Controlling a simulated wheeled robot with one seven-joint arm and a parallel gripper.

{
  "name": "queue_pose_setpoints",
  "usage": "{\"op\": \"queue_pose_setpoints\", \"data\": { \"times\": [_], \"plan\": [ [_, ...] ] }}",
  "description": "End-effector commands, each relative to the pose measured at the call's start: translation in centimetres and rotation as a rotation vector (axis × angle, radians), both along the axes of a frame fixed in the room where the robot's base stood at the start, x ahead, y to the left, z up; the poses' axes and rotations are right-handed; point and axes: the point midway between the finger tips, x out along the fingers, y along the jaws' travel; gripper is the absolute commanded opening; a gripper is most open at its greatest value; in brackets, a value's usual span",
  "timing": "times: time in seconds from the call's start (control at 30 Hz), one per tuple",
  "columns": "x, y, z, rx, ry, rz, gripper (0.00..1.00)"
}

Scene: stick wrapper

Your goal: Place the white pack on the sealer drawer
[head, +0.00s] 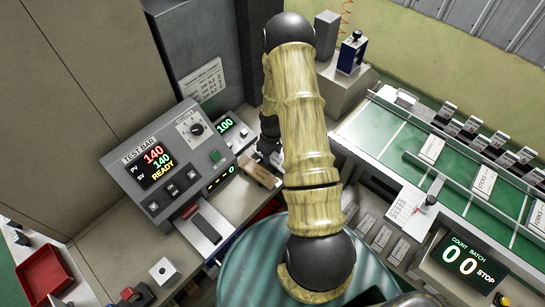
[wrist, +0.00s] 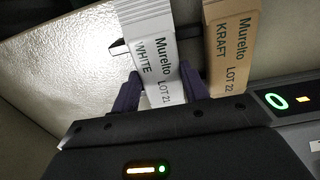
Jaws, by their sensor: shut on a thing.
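The white pack (wrist: 152,50), printed "Murelto WHITE LOT 21", stands between the two dark fingers of my gripper (wrist: 158,92) in the wrist view. The gripper is shut on it. A brown kraft pack (wrist: 230,45), "LOT 22", is close beside it on the right, apart from the fingers. In the head view my gripper (head: 266,148) is mostly hidden by my arm, next to the kraft pack (head: 260,172); I cannot make out the white pack there. The grey sealer (head: 172,150) marked "TEST BAR" reads 140 and READY. A grey part with a dark bar (head: 207,229) juts from its front; I cannot tell whether this is the drawer.
A green conveyor (head: 385,130) with rails and several white packets runs along the right. A counter panel (head: 465,262) shows 00 and STOP. A red tray (head: 43,272) lies at lower left. A small display (head: 224,125) reading 100 stands behind the kraft pack.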

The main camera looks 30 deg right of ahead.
Motion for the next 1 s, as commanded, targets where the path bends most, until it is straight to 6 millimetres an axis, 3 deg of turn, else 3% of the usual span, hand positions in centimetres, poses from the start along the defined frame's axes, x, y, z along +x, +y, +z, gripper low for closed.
{"op": "queue_pose_setpoints", "data": {
  "times": [0.37, 1.0],
  "plan": [
    [0.1, 0.0, 0.8, 0.0, -0.002, 0.0, 0.2],
    [0.0, 0.0, 9.6, -0.001, -0.001, 0.0, 0.2]
  ]
}}
